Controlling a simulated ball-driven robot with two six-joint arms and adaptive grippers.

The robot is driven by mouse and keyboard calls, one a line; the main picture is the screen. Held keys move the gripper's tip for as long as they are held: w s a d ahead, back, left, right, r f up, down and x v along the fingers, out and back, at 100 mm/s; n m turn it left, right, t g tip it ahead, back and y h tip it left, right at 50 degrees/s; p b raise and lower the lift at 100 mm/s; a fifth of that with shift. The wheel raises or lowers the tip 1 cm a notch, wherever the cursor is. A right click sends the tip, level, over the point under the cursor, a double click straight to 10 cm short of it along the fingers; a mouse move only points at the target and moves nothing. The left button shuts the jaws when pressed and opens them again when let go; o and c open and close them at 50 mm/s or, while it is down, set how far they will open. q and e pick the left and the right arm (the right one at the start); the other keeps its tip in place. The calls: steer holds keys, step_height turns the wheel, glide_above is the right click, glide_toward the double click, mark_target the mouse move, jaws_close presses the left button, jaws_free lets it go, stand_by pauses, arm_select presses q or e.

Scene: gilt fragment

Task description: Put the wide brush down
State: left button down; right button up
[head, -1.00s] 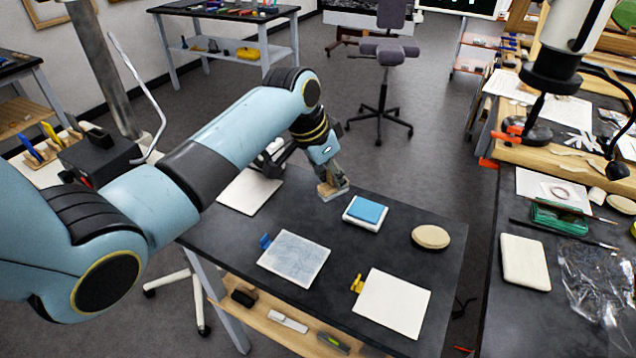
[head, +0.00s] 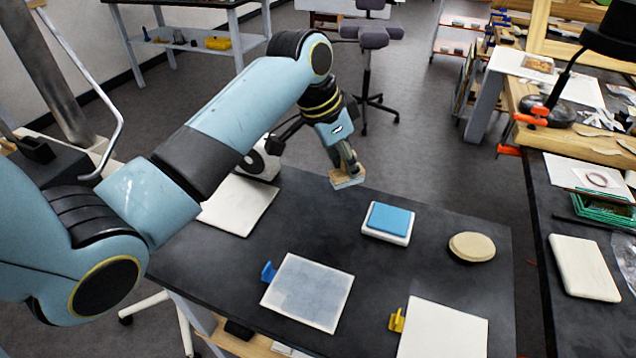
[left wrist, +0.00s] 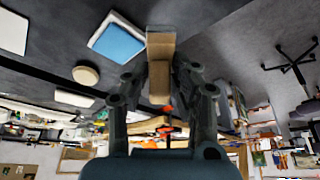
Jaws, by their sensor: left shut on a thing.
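The wide brush (head: 347,179) is a tan, blocky piece at the end of my left arm, near the far edge of the dark table. My left gripper (head: 345,165) is shut on it. In the left wrist view the brush (left wrist: 160,50) shows between the two fingers of my left gripper (left wrist: 160,85), with its broad end pointing away from the palm. In the head view the fingers hide part of the brush. I cannot tell if it touches the table. My right gripper is not in view.
The dark table (head: 300,225) holds a blue pad on a white block (head: 389,221), an oval tan pad (head: 472,247), a greyish panel with a blue clip (head: 308,292), a white panel with a yellow clip (head: 442,330) and a white board (head: 239,203). Bare tabletop lies between them.

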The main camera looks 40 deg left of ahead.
arm_select(q)
steer(key=a+f, duration=0.2)
steer(key=a, duration=0.1)
steer(key=s+a+f, duration=0.1)
steer(key=shift+s+a, duration=0.1)
steer(key=shift+a, duration=0.3)
steer(key=shift+a+f+p, duration=0.1)
steer(key=shift+a+p, duration=0.1)
steer(key=shift+p, duration=0.1)
steer(key=shift+a+f, duration=0.1)
steer(key=shift+f, duration=0.25)
step_height(320, 180, down, 3)
steer(key=shift+r, duration=0.2)
steer(key=shift+f, duration=0.45)
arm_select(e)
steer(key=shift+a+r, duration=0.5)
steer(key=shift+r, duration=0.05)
arm_select(q)
steer(key=shift+f, duration=0.1)
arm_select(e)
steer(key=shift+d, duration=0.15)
arm_select(q)
steer(key=c, duration=1.1)
jaws_free()
